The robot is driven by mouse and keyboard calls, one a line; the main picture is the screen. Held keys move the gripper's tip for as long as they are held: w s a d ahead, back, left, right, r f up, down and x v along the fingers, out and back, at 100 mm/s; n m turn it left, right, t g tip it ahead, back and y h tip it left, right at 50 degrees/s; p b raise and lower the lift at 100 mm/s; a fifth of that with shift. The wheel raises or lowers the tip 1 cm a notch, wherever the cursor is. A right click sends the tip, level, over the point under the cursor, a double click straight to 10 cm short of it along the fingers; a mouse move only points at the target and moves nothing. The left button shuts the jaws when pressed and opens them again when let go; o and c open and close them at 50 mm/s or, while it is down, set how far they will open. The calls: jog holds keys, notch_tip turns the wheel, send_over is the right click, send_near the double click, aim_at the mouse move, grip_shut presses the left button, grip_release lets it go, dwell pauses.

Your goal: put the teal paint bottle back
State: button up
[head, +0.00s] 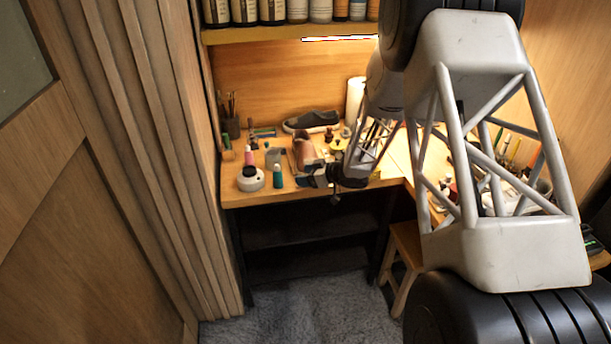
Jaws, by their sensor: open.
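The teal paint bottle (278,177) stands upright near the front edge of the wooden workbench (232,197), towards its left end. My gripper (302,181) is open and low over the front of the bench, just right of the bottle, with its fingers towards it. A small gap seems to show between the fingertips and the bottle. The fingers look empty, but they are dark and small in this view.
Left of the bottle are a white round container (250,180) and a pink bottle (248,156). A grey cup (275,157) stands behind it. A brown shoe (303,150) and dark sneaker (312,121) lie further back. A bottle shelf (260,36) hangs above; a stool (404,240) stands below.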

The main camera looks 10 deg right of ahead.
notch_tip(320, 180, up, 13)
jog(key=s+d+m+t+h, duration=0.2)
jog(key=d+m+t+h, duration=0.1)
jog(key=h, duration=0.3)
jog(key=s+d+r+m+h, duration=0.3)
jog(key=s+r+m+h, duration=0.15)
jog(key=s+r, duration=0.55)
jog(key=s+a+r+m+g, duration=0.1)
jog(key=s+a+g, duration=0.1)
jog(key=s, duration=1)
jog(key=s+a+r+m+g, duration=0.1)
jog(key=s+a+g, duration=0.1)
jog(key=s, duration=1.1)
jog(key=s+a+r+m+g, duration=0.1)
jog(key=s+g, duration=0.3)
jog(key=s, duration=0.8)
jog(key=shift+s+a+r, duration=0.15)
jog(key=shift+a+r, duration=0.3)
jog(key=shift+r, duration=0.05)
jog(key=shift+m+h, duration=0.25)
